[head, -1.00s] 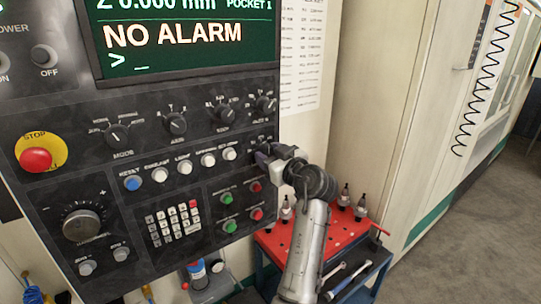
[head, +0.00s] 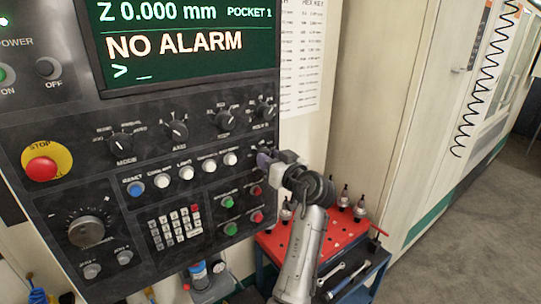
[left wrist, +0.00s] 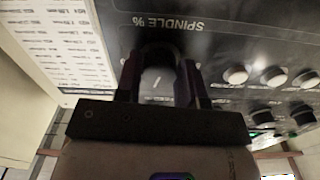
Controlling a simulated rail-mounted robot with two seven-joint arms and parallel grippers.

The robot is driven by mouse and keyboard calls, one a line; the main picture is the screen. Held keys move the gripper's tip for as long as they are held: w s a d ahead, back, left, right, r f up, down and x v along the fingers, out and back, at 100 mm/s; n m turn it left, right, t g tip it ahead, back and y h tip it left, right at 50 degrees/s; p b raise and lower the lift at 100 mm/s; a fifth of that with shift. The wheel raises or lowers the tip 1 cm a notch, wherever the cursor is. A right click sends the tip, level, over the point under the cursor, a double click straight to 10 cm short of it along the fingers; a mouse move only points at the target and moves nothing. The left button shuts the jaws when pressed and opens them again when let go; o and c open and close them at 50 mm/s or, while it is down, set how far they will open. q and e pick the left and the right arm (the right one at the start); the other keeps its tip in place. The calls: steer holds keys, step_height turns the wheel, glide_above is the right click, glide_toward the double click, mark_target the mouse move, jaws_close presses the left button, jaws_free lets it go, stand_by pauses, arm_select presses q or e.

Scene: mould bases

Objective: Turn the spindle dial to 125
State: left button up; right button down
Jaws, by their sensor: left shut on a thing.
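The spindle dial (left wrist: 157,80) shows in the left wrist view as a round dark knob with a short white mark, beside the printed "SPINDLE %" label. My left gripper (left wrist: 160,72) is shut on the dial, one dark finger on each side. In the head view, my left gripper (head: 266,158) is at the right edge of the black control panel (head: 130,205) and hides the dial there. The scale numbers around the dial are not readable. My right gripper is not in view.
Several rotary knobs, such as the mode knob (head: 121,142), sit left of and above the gripper. A row of push buttons (head: 183,172) and a red stop button (head: 41,169) are on the panel. A red-topped tool cart (head: 330,229) stands below right.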

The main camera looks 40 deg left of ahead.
arm_select(q)
steer(key=shift+r+m+p, duration=0.1)
steer(key=shift+m+p, duration=1.35)
steer(key=shift+m, duration=0.75)
steer(key=o, duration=0.9)
steer(key=shift+o, duration=0.2)
steer(key=b+v, duration=0.1)
steer(key=v, duration=1.2)
steer(key=shift+d+b, duration=0.4)
steer(key=shift+s, duration=0.1)
